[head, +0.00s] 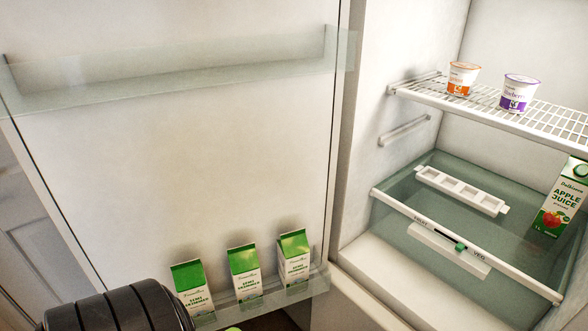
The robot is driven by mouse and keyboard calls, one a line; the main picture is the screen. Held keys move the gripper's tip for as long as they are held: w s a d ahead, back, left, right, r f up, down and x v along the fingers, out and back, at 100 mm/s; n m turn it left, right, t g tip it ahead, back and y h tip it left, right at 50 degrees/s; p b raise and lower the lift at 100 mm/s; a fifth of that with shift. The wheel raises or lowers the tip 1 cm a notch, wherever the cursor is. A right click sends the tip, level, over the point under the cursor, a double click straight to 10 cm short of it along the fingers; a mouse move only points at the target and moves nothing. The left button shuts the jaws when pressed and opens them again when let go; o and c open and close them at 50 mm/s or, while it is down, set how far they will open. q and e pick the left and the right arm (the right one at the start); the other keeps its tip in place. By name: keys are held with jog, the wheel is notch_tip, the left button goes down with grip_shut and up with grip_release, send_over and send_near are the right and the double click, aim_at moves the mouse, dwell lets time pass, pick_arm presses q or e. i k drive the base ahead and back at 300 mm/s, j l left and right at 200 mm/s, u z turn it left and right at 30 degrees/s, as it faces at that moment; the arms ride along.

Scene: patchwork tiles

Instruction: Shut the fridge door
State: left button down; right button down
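The fridge door (190,150) stands open and fills the left half of the head view, its inner side facing me. It meets the fridge body (385,75) along a vertical edge near the middle. The door's lower shelf holds three green and white milk cartons (245,273), upright side by side. The door's upper glass shelf (180,80) is empty. A black ribbed part of my own arm shows at the bottom left, in front of the door. Neither gripper's fingers can be seen.
Inside the fridge, a wire shelf (500,107) holds an orange yogurt cup (462,78) and a purple yogurt cup (515,93). Below it, a glass drawer (400,200) contains a white tray, with an apple juice carton (562,197) at the right. A grey panelled surface (35,250) shows beyond the door's left edge.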

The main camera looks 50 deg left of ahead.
aim_at(153, 136)
jog(key=k+j+u, duration=0.25)
jog(key=j, duration=0.3)
jog(key=j+u, duration=0.25)
jog(key=j, duration=0.25)
jog(key=j+u, duration=0.3)
jog(key=j, duration=0.3)
jog(key=k, duration=0.05)
